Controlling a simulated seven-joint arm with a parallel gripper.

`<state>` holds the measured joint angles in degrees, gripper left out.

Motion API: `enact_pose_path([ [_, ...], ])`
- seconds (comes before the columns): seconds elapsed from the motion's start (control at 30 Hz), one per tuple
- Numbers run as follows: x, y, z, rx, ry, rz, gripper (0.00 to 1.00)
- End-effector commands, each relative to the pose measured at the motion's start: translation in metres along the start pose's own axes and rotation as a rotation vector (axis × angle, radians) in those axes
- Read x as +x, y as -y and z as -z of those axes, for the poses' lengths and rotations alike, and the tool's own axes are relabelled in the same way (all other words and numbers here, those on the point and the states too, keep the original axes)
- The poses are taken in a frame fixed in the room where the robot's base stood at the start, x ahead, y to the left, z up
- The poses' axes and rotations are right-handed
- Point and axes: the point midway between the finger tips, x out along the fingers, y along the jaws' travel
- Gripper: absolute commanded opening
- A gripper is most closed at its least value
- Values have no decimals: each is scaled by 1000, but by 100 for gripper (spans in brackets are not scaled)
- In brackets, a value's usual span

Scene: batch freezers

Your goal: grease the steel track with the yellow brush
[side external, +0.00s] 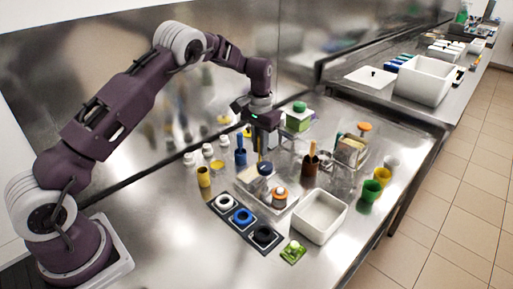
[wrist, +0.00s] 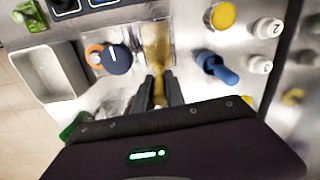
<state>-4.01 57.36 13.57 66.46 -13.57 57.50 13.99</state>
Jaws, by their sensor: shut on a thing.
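My gripper (side external: 264,148) is low over the middle of the steel table in the side view. In the wrist view its two dark fingers (wrist: 159,82) are closed on a narrow yellow piece, which I take for the yellow brush (wrist: 158,73). The fingers hide most of it. A golden, mottled strip (wrist: 155,38) lies just past the fingertips. I cannot tell whether it is bristles or a coated part of the steel track, or whether the brush touches anything. The steel track is not clearly distinguishable in the side view.
Dark-blue and orange lids (wrist: 117,60) are close left of the fingers. A blue brush (wrist: 216,66) and white numbered bottles (wrist: 262,64) stand to the right.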

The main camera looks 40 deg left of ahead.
Motion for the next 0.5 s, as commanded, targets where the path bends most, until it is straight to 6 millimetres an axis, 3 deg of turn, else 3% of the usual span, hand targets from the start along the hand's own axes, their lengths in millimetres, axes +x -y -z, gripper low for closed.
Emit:
enact_pose_path([
  [0.5,0,4,-49,0,5,-1,0],
])
